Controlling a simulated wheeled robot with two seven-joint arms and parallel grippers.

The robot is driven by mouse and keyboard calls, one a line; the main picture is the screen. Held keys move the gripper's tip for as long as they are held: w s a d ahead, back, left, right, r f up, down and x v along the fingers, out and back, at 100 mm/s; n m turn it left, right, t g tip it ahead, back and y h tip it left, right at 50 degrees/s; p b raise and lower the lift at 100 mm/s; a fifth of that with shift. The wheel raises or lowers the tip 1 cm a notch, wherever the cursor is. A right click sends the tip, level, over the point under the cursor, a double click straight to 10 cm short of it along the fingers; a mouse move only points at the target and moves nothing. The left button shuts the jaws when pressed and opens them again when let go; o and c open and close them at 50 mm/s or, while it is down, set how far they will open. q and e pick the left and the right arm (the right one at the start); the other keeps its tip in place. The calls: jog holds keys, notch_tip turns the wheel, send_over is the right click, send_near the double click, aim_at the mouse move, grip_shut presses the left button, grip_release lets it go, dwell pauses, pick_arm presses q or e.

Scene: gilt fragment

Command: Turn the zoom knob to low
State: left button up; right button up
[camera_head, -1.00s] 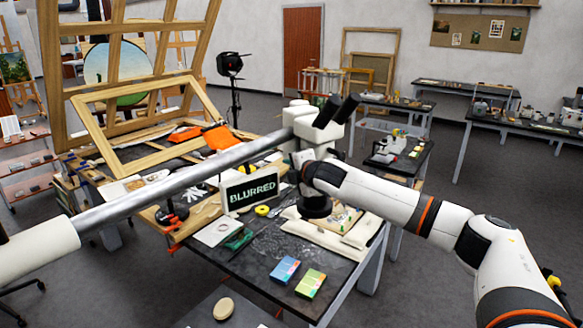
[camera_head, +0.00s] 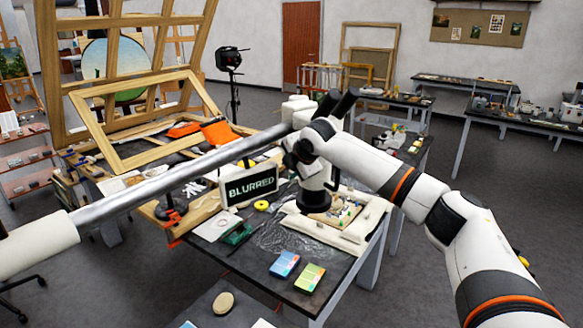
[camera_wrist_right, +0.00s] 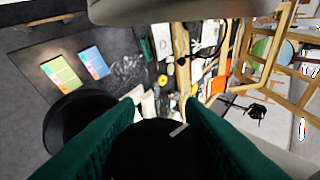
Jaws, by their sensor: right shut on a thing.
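The white microscope (camera_head: 314,178) hangs at the end of a long silver boom (camera_head: 160,184), with black eyepieces partly hidden behind my right wrist. My right gripper (camera_wrist_right: 160,108) has its two green fingers on either side of a black zoom knob (camera_wrist_right: 155,145), shut on it. A short white mark shows on the knob near the right finger. In the head view the fingers and the knob are hard to make out beside the microscope body. My left gripper is not in view.
A small display (camera_head: 250,185) reading BLURRED stands left of the microscope. Blue (camera_head: 284,264) and green (camera_head: 309,277) boxes lie on the dark table (camera_head: 255,262). A wooden frame (camera_head: 140,120) leans at the back left. The silver boom crosses in front of the table.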

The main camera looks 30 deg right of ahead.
jog(key=o, duration=1)
jog(key=shift+s+a+r+b, duration=0.1)
jog(key=shift+s+r+b, duration=0.2)
jog(key=shift+s+b, duration=0.05)
jog(key=shift+b+v, duration=1.75)
jog(key=shift+v, duration=3.7)
jog(key=shift+f, duration=0.1)
